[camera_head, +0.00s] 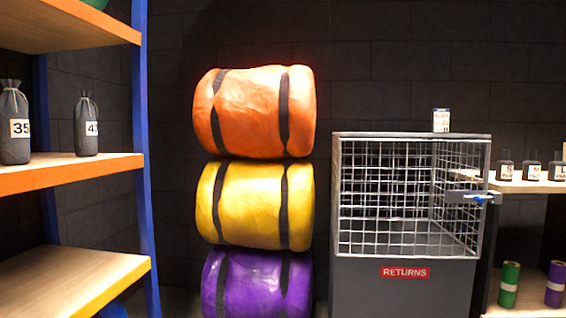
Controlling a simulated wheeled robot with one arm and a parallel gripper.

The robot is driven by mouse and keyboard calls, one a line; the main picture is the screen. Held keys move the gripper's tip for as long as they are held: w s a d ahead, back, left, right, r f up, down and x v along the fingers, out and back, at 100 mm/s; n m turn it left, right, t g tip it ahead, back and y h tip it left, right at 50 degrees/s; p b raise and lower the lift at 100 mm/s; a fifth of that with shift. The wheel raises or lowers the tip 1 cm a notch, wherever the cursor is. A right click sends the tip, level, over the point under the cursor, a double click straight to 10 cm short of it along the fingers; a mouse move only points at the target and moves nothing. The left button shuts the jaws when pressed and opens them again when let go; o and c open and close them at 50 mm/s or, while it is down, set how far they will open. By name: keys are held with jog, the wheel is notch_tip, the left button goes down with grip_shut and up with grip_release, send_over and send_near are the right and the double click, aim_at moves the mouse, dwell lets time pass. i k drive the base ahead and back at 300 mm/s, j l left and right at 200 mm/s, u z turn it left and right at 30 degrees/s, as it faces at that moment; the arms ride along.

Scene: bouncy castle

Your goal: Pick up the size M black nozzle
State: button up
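Several small black nozzle-like items stand on the wooden shelf (515,186) at the right edge: a left one (506,171), a middle one (533,171) and a right one (557,171). Each is dark, upright, with a narrow top and a white label on its front. The letters are too small to read surely, so I cannot tell which is size M. My gripper is not in view.
A wire cage (400,200) marked RETURNS stands left of that shelf, with a latch (470,197) jutting right. Stacked rolls (255,205) stand mid-left. Orange-edged shelves (75,172) hold numbered grey bags (87,128).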

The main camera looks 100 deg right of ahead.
aim_at(532, 168)
jog(key=z, duration=1.7)
jog(key=i+j, duration=0.05)
